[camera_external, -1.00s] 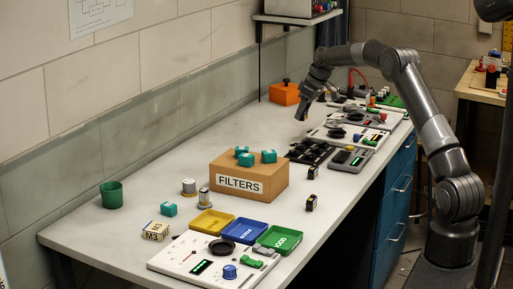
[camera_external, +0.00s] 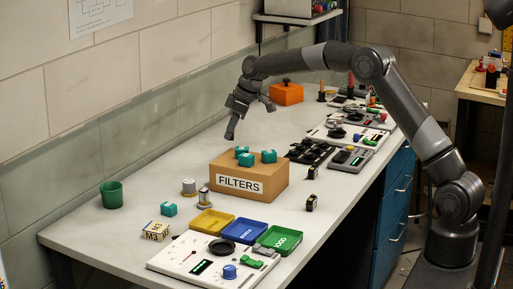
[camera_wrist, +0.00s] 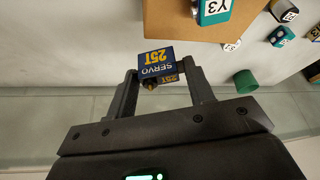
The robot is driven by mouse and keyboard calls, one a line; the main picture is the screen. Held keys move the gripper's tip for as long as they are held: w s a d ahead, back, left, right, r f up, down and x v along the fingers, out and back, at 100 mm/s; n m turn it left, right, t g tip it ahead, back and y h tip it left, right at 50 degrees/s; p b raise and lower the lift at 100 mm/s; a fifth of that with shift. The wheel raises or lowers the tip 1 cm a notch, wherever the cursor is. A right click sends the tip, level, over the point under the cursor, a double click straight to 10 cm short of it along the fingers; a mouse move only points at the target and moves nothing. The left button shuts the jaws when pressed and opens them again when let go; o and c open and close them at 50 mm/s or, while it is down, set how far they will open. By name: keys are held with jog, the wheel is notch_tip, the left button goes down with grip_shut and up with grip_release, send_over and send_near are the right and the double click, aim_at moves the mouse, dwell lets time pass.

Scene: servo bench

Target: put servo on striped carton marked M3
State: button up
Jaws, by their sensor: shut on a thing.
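The carton marked M3 (camera_external: 155,231) is a small pale-yellow block with dark markings, on the bench at the front left in the external view. My gripper (camera_external: 231,135) is in the air behind the FILTERS box, far from that carton. In the wrist view my gripper (camera_wrist: 160,80) is shut on the servo (camera_wrist: 155,60), a small blue block with yellow lettering reading SERVO 25T. The servo is hard to make out in the external view.
The cardboard FILTERS box (camera_external: 265,175) bears several teal blocks and stands between my gripper and the front of the bench. A green cup (camera_external: 111,194), a teal block (camera_external: 168,209) and metal cylinders (camera_external: 189,187) stand near the carton. Coloured trays (camera_external: 213,221) lie to its right.

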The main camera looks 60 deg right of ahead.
jog(key=a+n, duration=0.2)
jog(key=a, duration=1.3)
jog(key=n+y, duration=0.1)
jog(key=n, duration=0.1)
send_over(150, 227)
jog(key=s+d, duration=0.1)
jog(key=d, duration=0.1)
jog(key=shift+g, duration=0.4)
jog(key=f, duration=0.5)
jog(key=shift+s, duration=0.2)
jog(key=shift+w+a+f, duration=0.1)
jog(key=shift+a+f, duration=0.25)
jog(key=shift+a, duration=0.1)
jog(key=shift+f, duration=1.9)
jog(key=shift+f, duration=0.15)
jog(key=o, duration=1)
jog(key=shift+c, duration=0.2)
